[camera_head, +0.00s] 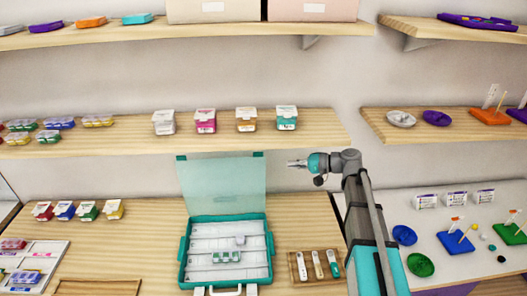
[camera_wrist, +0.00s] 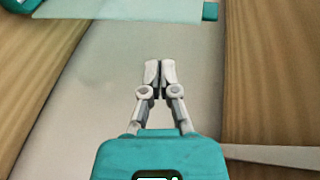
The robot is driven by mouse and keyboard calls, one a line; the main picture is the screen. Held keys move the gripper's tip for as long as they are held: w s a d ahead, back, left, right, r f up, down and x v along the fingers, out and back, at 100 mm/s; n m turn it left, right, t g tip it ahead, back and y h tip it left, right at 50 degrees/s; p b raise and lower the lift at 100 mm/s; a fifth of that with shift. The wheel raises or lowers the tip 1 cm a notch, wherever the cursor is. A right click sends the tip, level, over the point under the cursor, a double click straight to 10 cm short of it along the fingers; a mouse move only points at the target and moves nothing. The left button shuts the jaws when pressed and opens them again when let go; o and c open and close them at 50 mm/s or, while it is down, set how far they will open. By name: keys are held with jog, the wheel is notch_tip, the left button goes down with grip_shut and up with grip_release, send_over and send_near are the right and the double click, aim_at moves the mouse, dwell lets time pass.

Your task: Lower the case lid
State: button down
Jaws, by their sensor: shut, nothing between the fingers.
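The case (camera_head: 184,262) is teal with a pale compartmented inside and stands on the wooden counter. Its translucent teal lid (camera_head: 222,186) stands open, upright at the back of the case. Small green-and-white boxes (camera_head: 226,257) lie inside. My gripper (camera_head: 291,164) is shut and empty, to the right of the lid near its upper part, apart from it in the picture. In the wrist view my gripper (camera_wrist: 160,64) has its fingertips together. Part of the translucent lid (camera_wrist: 120,9) shows at the top left of that view.
A small wooden tray (camera_head: 294,277) with several slim items stands right of the case. A wooden shelf (camera_head: 225,137) with small boxes runs above the lid. Small coloured boxes (camera_head: 64,210) stand at the left. A white table (camera_head: 440,270) with coloured dishes is at the right.

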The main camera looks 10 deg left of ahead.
jog(key=w+r+y, duration=0.2)
jog(key=r, duration=0.1)
jog(key=w+a+r, duration=0.1)
jog(key=shift+w+r+t+y, duration=0.25)
jog(key=shift+t+y, duration=0.05)
jog(key=shift+y, duration=0.1)
jog(key=shift+a, duration=0.1)
jog(key=s+a, duration=0.3)
jog(key=a, duration=0.5)
jog(key=shift+a, duration=0.4)
jog(key=shift+s+f, duration=0.1)
jog(key=shift+s, duration=0.1)
dwell(0.4)
